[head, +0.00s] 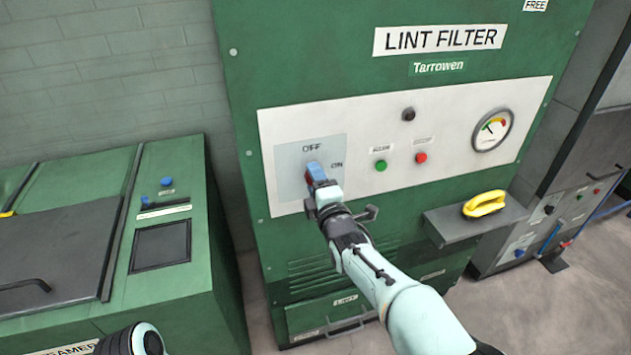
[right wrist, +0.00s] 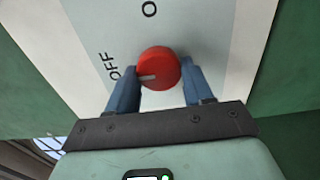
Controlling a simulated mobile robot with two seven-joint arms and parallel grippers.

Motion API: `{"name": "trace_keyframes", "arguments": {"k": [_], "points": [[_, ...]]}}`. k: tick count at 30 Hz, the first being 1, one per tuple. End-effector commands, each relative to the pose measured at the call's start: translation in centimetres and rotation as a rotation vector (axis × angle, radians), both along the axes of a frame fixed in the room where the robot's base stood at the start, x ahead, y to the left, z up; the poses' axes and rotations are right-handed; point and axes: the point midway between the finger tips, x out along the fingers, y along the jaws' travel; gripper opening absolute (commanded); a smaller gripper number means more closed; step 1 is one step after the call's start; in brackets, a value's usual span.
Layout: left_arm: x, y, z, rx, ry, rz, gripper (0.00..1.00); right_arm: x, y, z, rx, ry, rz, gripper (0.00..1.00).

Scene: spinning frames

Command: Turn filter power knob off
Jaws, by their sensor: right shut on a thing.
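The red filter power knob (right wrist: 158,68) sits on a pale plate (right wrist: 82,25) marked OFF and ON. Its light pointer mark faces the left, on the OFF side, in the right wrist view. The plate also shows in the head view (head: 288,178) on the green lint filter cabinet (head: 300,45), where my gripper mostly hides the knob. My right gripper (head: 316,174) is shut on the knob, with its blue fingers on either side of it in the right wrist view (right wrist: 157,88). My left gripper is not in view.
Right of the knob are a green button (head: 381,165), a red button (head: 421,158), a black knob (head: 408,114) and a gauge (head: 492,130). A shelf (head: 445,222) holding a yellow-handled thing (head: 484,204) juts out below. A green machine (head: 195,260) stands at left.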

Motion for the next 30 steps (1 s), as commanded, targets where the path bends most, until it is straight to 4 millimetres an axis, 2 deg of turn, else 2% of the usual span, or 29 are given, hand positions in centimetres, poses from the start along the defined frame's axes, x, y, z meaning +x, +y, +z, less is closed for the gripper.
{"name": "trace_keyframes", "arguments": {"k": [10,11,12,23,26,30], "points": [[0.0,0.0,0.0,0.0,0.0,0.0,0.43,0.0,0.0,-0.1,-0.006,-0.001,0.001,0.2],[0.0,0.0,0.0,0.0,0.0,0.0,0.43,0.0,0.0,-0.1,-0.006,-0.001,0.001,0.6],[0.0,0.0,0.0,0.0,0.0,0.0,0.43,0.0,0.0,-0.1,-0.006,-0.001,0.001,0.74],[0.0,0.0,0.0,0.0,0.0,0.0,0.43,-0.3,-0.1,0.0,-0.003,-0.001,0.001,0.75],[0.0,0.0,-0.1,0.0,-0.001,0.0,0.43,-1.1,-0.3,0.1,-0.001,-0.001,0.001,0.75],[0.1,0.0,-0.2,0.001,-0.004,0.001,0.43,-3.3,-1.0,0.1,0.002,0.0,0.002,0.75]]}}
